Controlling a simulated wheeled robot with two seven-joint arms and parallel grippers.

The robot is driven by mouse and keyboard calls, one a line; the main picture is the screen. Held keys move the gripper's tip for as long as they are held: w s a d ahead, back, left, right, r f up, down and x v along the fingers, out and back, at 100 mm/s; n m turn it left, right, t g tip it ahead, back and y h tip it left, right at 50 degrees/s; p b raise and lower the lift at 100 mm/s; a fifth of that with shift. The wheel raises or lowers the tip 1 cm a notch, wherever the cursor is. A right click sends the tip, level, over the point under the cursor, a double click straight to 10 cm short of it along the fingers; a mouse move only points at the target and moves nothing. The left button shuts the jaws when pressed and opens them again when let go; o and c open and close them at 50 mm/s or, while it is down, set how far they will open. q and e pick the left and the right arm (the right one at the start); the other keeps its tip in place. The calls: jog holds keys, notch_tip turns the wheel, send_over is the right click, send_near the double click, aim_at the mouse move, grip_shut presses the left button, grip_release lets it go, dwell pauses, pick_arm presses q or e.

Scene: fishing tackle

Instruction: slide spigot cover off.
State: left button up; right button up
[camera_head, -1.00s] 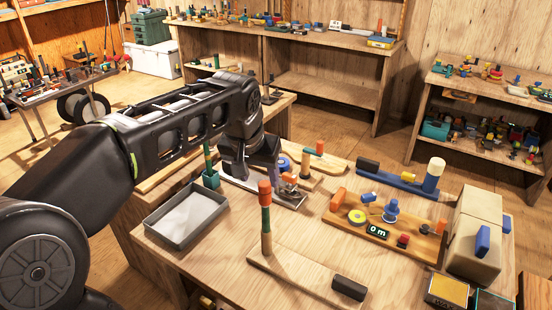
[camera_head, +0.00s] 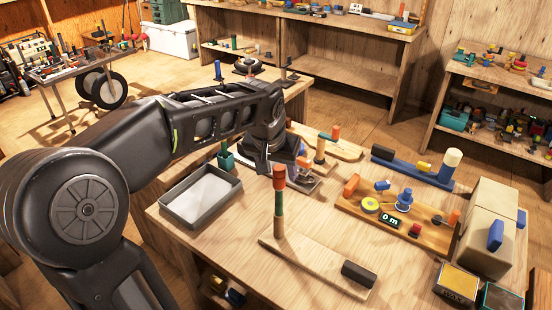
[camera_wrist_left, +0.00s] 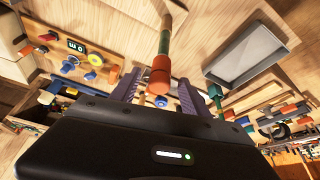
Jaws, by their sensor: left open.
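The spigot cover appears to be the red-orange cap (camera_head: 279,177) on top of an upright post (camera_head: 279,212) with a green band and a wooden lower part. The post stands on one end of a wooden board (camera_head: 318,268). In the left wrist view the cap (camera_wrist_left: 161,76) is upside down, with the green section (camera_wrist_left: 164,43) beyond it. My left gripper (camera_wrist_left: 158,80) is open, with one finger on each side of the cap in that view; I cannot tell whether they touch it. My right gripper is not in view.
A grey tray (camera_head: 211,218) lies left of the post. A black block (camera_head: 359,274) sits on the board's other end. A board with coloured parts (camera_head: 370,220) lies to the right, and a blue board (camera_head: 408,178) behind it. Beige boxes (camera_head: 486,228) stand at the right edge.

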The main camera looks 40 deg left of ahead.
pick_arm(q)
jog(key=shift+x, duration=1.15)
grip_shut()
